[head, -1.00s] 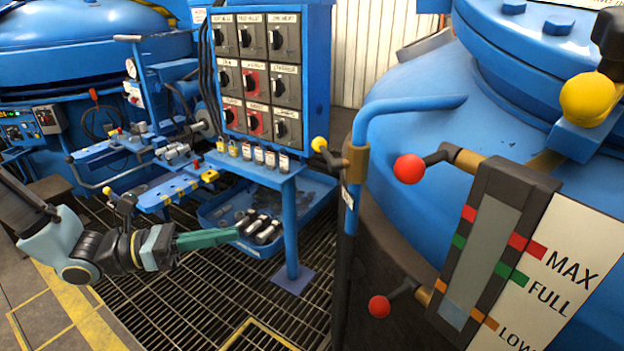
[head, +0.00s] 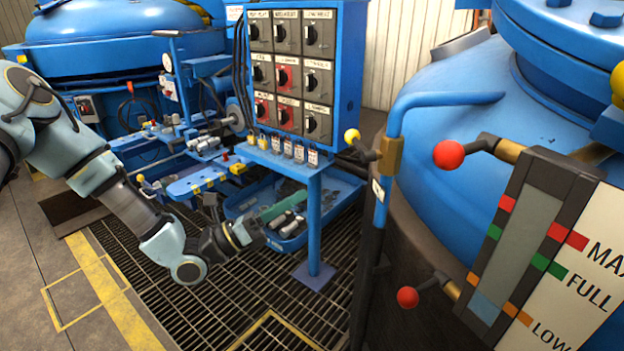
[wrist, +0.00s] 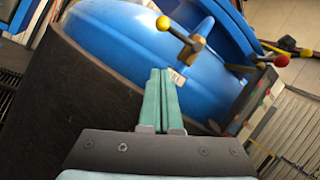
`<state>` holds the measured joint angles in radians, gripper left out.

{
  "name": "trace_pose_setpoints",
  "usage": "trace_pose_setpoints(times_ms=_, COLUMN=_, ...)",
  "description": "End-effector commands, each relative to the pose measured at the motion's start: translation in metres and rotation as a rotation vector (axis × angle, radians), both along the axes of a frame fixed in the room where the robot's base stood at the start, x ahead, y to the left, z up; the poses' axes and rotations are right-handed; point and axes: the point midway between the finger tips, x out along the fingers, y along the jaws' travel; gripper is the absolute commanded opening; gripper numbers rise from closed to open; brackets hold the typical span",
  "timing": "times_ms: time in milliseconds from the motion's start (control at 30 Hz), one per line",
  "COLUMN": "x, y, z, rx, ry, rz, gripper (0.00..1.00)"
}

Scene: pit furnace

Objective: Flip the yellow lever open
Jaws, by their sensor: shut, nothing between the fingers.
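The yellow lever is a small yellow ball (head: 352,136) on a short dark arm. It joins a brass valve body (head: 390,156) on the upright blue pipe. In the wrist view the yellow ball (wrist: 163,23) stands above my fingertips, with the brass valve to its right. My gripper (head: 282,208) is in the head view, left of and lower than the lever, apart from it. In the wrist view its green fingers (wrist: 160,72) lie together with nothing between them. They point toward the blue pipe and vessel.
A red-ball lever (head: 449,154) and a lower one (head: 408,297) project from the level gauge (head: 515,245) at right. Another yellow ball (head: 618,85) is at the right edge. The blue switch panel (head: 292,75) and a blue tray (head: 340,200) stand behind my gripper.

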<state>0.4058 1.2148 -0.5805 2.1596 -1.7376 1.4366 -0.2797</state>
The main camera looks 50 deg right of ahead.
Motion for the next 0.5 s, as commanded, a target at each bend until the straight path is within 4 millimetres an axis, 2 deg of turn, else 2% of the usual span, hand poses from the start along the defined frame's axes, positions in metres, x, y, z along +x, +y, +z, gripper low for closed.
trace_pose_setpoints(times_ms=400, x=-0.038, y=-0.068, z=0.034, rx=-0.002, ry=-0.003, rz=-0.006, gripper=0.00)
trace_pose_setpoints(times_ms=500, x=-0.038, y=-0.079, z=0.046, rx=-0.003, ry=-0.004, rz=-0.001, gripper=0.00)
